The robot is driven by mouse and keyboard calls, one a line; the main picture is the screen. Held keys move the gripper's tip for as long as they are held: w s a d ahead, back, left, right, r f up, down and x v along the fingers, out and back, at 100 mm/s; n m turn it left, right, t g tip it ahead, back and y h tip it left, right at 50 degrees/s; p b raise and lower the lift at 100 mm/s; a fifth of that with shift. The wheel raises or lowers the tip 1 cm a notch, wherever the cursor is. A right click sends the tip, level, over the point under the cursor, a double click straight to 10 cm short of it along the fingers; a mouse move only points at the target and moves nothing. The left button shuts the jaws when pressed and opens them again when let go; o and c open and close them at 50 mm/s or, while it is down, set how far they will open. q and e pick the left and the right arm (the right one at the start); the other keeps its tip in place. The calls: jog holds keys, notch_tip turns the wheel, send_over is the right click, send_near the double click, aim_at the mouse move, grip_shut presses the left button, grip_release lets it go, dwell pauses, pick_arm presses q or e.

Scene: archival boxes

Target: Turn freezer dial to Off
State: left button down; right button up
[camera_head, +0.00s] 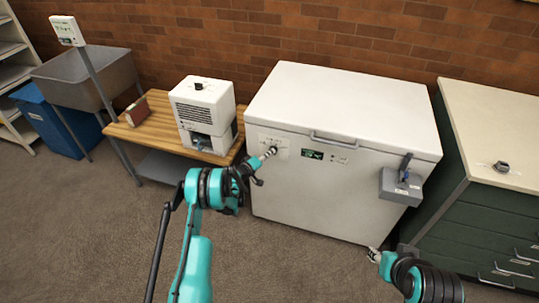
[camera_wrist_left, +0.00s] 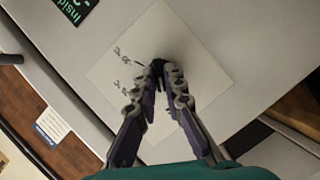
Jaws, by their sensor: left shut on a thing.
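A white chest freezer (camera_head: 340,105) stands against the brick wall with its lid down. A white dial plate (camera_head: 281,143) is on the left of its front face. My left gripper (camera_head: 268,153) reaches that plate. In the left wrist view my left gripper (camera_wrist_left: 160,75) is shut on the dark freezer dial (camera_wrist_left: 158,68) at the middle of the dial plate (camera_wrist_left: 205,75). The fingers hide most of the dial, so its pointer cannot be read. My right gripper (camera_head: 373,252) is low in front of the freezer, away from it; its fingers are too small to judge.
A green-lit display (camera_head: 312,154) sits right of the plate. A grey box with a lock (camera_head: 402,184) juts from the freezer's right front. A wooden table (camera_head: 147,133) with a white appliance (camera_head: 203,108) stands left; a cabinet (camera_head: 490,130) stands right. The floor in front is open.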

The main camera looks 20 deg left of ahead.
pick_arm(q)
jog(key=shift+f+n+h, duration=0.1)
jog(key=shift+n+h, duration=0.3)
jog(key=shift+n, duration=0.2)
jog(key=c, duration=1.6)
grip_release()
jog(key=shift+d, duration=0.1)
jog(key=v, duration=1.2)
jog(key=shift+f, duration=0.15)
